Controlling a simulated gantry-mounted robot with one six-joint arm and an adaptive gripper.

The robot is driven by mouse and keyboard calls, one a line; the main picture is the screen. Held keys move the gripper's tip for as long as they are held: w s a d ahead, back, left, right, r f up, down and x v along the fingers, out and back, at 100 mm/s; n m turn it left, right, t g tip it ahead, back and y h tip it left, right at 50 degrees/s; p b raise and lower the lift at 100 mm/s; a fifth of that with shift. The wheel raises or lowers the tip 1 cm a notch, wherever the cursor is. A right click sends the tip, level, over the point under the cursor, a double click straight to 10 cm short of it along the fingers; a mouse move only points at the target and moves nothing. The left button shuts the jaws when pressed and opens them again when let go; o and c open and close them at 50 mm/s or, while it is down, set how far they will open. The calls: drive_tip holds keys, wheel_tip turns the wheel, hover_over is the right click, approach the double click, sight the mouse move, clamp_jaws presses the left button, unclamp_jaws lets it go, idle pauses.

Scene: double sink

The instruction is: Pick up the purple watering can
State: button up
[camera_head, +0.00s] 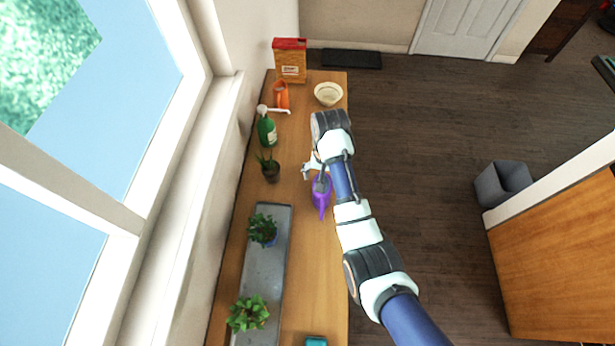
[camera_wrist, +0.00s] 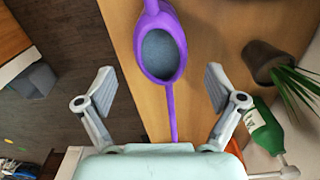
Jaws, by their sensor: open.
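The purple watering can (camera_head: 322,198) stands on the wooden counter below the window, partly hidden by my arm in the head view. In the wrist view the purple watering can (camera_wrist: 162,50) is at the top middle, seen from above with its dark opening showing. A thin purple part runs from it down between the fingers. My gripper (camera_wrist: 160,88) is open, with one finger on each side of this thin part and neither touching it. In the head view my gripper (camera_head: 313,170) is at the can's far end, mostly hidden by my arm.
A small potted plant (camera_head: 271,171) and a green bottle (camera_head: 267,130) stand left of the gripper. A grey tray (camera_head: 275,275) with plants lies nearer. An orange item (camera_head: 282,96), a bowl (camera_head: 328,94) and a box (camera_head: 290,62) are farther back. The counter's right edge is close.

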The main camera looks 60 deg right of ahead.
drive_tip(key=shift+s+a+f, duration=0.1)
drive_tip(key=shift+a+f, duration=0.05)
drive_tip(key=shift+f, duration=0.4)
drive_tip(key=shift+s+a+f, duration=0.1)
drive_tip(key=shift+a+f, duration=0.05)
drive_tip(key=shift+f, duration=0.4)
drive_tip(key=shift+w+f+b, duration=0.15)
drive_tip(key=shift+f+b, duration=0.5)
drive_tip(key=shift+f, duration=2.1)
drive_tip(key=shift+r, duration=0.1)
drive_tip(key=c, duration=1.7)
drive_tip(key=shift+r, duration=0.1)
wheel_tip(320, 180, up, 12)
drive_tip(key=shift+f+p, duration=0.1)
drive_tip(key=shift+p, duration=1.1)
wheel_tip(320, 180, up, 8)
drive_tip(key=p, duration=0.8)
